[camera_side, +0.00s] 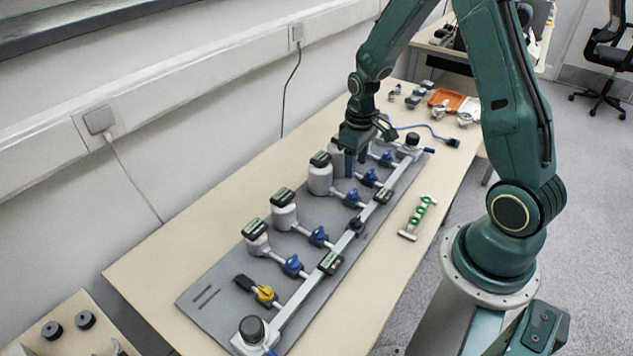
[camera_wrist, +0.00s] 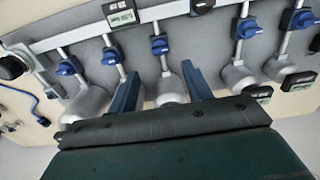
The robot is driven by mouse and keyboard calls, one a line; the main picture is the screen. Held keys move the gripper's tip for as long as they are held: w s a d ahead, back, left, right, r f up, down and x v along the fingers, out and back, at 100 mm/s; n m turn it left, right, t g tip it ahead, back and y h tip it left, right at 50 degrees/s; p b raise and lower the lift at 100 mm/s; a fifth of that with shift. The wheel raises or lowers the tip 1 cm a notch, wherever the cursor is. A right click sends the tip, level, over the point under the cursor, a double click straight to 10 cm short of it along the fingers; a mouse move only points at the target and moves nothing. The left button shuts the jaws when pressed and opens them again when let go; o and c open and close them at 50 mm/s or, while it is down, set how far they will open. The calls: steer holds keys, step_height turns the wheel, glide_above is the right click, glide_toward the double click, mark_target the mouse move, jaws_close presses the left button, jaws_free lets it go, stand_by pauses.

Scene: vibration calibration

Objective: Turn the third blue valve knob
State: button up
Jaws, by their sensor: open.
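Several blue valve knobs sit in a row on short pipes off a grey manifold. The middle one, third from either end, is a blue knob (camera_side: 352,197) in the side view. The same knob (camera_wrist: 159,45) shows in the wrist view, ahead of the gap between my fingers and apart from them. My gripper (camera_side: 350,170) hangs over the far half of the panel. In the wrist view my gripper (camera_wrist: 160,80) has its two blue fingers spread, with a grey-white canister (camera_wrist: 171,88) showing between them. Nothing is held.
A grey base panel (camera_side: 208,297) carries the manifold, canisters with displays and a yellow knob (camera_side: 265,294). A tool with green rings (camera_side: 420,212) lies on the table beside it. Orange and white trays (camera_side: 446,100) stand at the far end. The near table strip is clear.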

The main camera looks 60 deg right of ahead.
step_height(320, 180, up, 5)
steer(key=shift+r, duration=0.15)
stand_by(0.5)
steer(key=s+a+r+t, duration=0.1)
steer(key=s+a+r, duration=0.25)
steer(key=r, duration=0.35)
steer(key=s+a+r+t, duration=0.2)
steer(key=a+r, duration=0.3)
steer(key=r, duration=0.2)
steer(key=s+a+r+t, duration=0.1)
steer(key=s+a+r, duration=0.1)
steer(key=s, duration=0.3)
steer(key=s+a+r+t, duration=0.1)
steer(key=s+a+r, duration=0.2)
steer(key=s, duration=0.3)
steer(key=shift+r+t, duration=0.3)
steer(key=shift+r, duration=0.2)
